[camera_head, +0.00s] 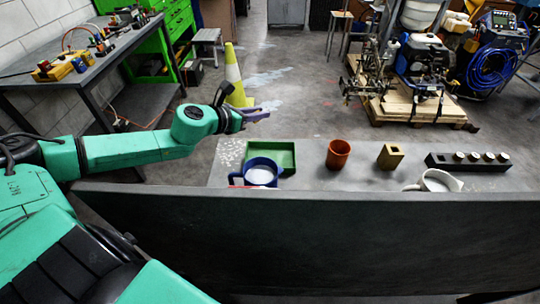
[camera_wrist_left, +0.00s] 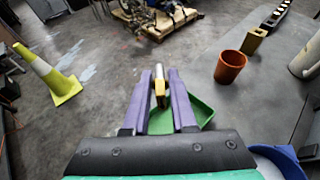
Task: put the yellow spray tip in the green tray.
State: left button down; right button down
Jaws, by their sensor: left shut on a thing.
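My left gripper (camera_head: 262,114) is shut on the yellow spray tip. In the left wrist view the yellow spray tip (camera_wrist_left: 160,92), with a silver end, sits between the purple fingers of the left gripper (camera_wrist_left: 162,95). In the head view the tip is too small to make out. The green tray (camera_head: 286,153) lies on the grey table, below and beyond the gripper's fingers in the left wrist view (camera_wrist_left: 206,112). The fingers hide part of it there. In the head view the gripper is above and left of the tray. My right gripper is not in view.
A blue mug (camera_head: 261,174) with pale contents stands in front of the tray and overlaps its near left part. To the right are an orange cup (camera_head: 338,154), a brass-coloured block (camera_head: 390,157), a black rack (camera_head: 440,160) with several round tops, and a white mug (camera_head: 435,182).

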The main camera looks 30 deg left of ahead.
aim_at(260, 155)
pick_arm(q)
notch_tip(260, 155, down, 18)
jog(key=shift+r+b, duration=0.15)
jog(key=shift+b, duration=0.2)
jog(key=c, duration=1)
grip_release()
jog(key=shift+s, duration=0.1)
jog(key=shift+r, duration=0.15)
